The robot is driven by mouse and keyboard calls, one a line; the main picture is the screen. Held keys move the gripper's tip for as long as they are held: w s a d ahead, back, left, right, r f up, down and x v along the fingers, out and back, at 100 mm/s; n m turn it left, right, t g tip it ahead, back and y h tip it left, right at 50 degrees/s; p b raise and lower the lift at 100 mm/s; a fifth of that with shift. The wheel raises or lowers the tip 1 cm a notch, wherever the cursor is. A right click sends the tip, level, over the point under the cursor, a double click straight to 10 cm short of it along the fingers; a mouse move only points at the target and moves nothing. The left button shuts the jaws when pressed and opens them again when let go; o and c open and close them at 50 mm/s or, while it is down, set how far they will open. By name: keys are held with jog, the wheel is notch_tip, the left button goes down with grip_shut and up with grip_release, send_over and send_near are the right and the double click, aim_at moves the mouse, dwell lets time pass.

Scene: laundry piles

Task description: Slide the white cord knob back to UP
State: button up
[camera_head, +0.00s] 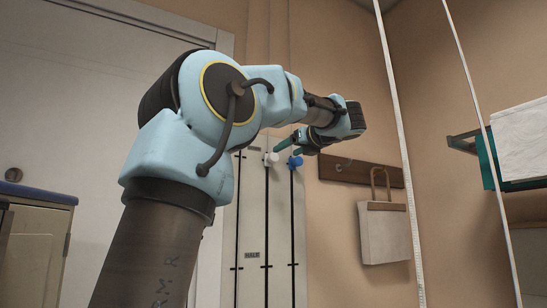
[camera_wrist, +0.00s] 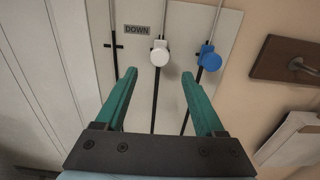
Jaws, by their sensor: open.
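The white cord knob (camera_wrist: 159,53) sits on the middle dark track of a pale wall board, just right of and a little below the DOWN label (camera_wrist: 136,30). In the head view the white knob (camera_head: 271,159) is near the top of the visible track, well above the HALF label (camera_head: 252,255). No UP label is readable. My gripper (camera_wrist: 159,75) is open and empty, with teal fingers pointing at the board. In the wrist view the knob appears centred between and just beyond the fingertips; I cannot tell the remaining depth.
A blue knob (camera_wrist: 210,58) is close on the right track; it also shows in the head view (camera_head: 295,162). A wooden hook rail (camera_head: 345,171) with a hanging pale bag (camera_head: 385,232) is to the right. A teal shelf (camera_head: 489,160) holds folded white cloth (camera_head: 520,140).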

aim_at(275, 157)
jog(key=p+x, duration=0.4)
jog(key=x, duration=0.4)
jog(key=shift+w+a+r, duration=0.1)
jog(key=shift+w+a, duration=0.05)
jog(key=shift+w, duration=0.1)
jog(key=shift+w+a, duration=0.25)
jog(key=shift+w, duration=0.2)
grip_shut()
dwell(0.7)
